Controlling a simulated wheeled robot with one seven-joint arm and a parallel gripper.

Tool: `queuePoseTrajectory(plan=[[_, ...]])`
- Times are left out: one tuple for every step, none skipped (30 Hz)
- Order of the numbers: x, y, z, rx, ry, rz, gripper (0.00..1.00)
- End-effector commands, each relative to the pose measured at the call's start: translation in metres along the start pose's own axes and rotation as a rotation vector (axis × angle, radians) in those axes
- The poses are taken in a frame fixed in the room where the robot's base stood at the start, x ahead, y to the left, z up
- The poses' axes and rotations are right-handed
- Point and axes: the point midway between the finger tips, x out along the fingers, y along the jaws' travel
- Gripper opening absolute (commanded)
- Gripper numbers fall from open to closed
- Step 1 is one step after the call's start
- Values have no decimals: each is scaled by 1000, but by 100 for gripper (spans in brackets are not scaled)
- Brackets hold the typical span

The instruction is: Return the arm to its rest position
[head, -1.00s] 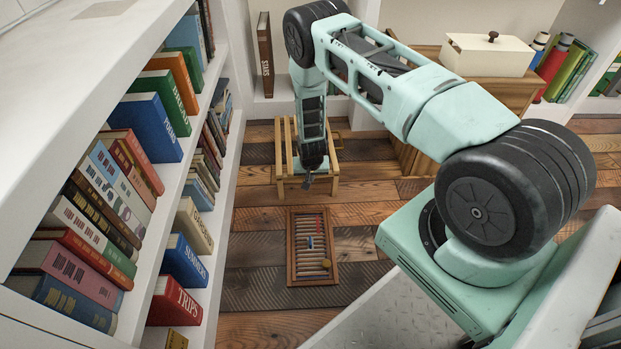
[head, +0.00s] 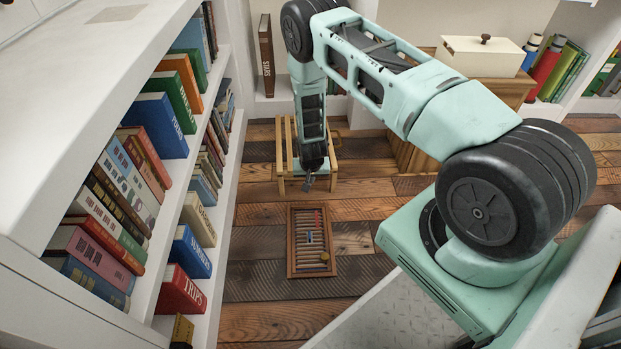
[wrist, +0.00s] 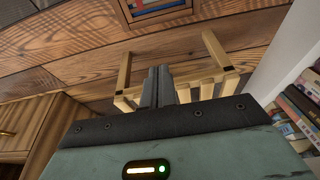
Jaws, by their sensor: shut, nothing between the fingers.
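My arm, pale green with black joints, reaches out from the lower right of the head view and hangs down at its far end. My gripper (head: 307,183) points down in front of a slatted wooden stool (head: 286,160). In the wrist view my gripper (wrist: 162,72) shows two dark fingers close together, shut and empty. The stool's legs and slats (wrist: 207,90) show around and beyond the fingers there. I cannot tell how far the gripper is from the stool.
A wooden tray with slats (head: 310,268) lies on the plank floor. A white bookshelf (head: 228,190) full of books stands at left. A wooden cabinet (head: 416,160) with a cream lidded box (head: 482,55) stands at the back right. Open floor lies around the tray.

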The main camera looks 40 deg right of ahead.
Motion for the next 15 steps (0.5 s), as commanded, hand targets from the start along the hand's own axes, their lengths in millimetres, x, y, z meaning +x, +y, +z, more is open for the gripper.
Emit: queuePoseTrajectory(plan=[[-12,0,-2,0,0,-1,0],[-18,-1,-2,0,1,-1,0],[-24,-1,-2,0,1,-1,0],[-30,0,-2,0,1,-1,0],[-35,0,-2,0,1,-1,0],[-42,-1,-2,0,2,-1,0],[-46,0,-2,0,1,-1,0],[-50,0,-2,0,0,-1,0],[-55,0,-2,0,1,-1,0],[-58,0,-1,0,0,-1,0],[-61,0,-1,0,0,-1,0],[-64,0,-1,0,0,-1,0],[-65,0,-1,0,1,-1,0],[-66,0,-1,0,0,0,0],[-67,0,-1,0,0,0,0]])
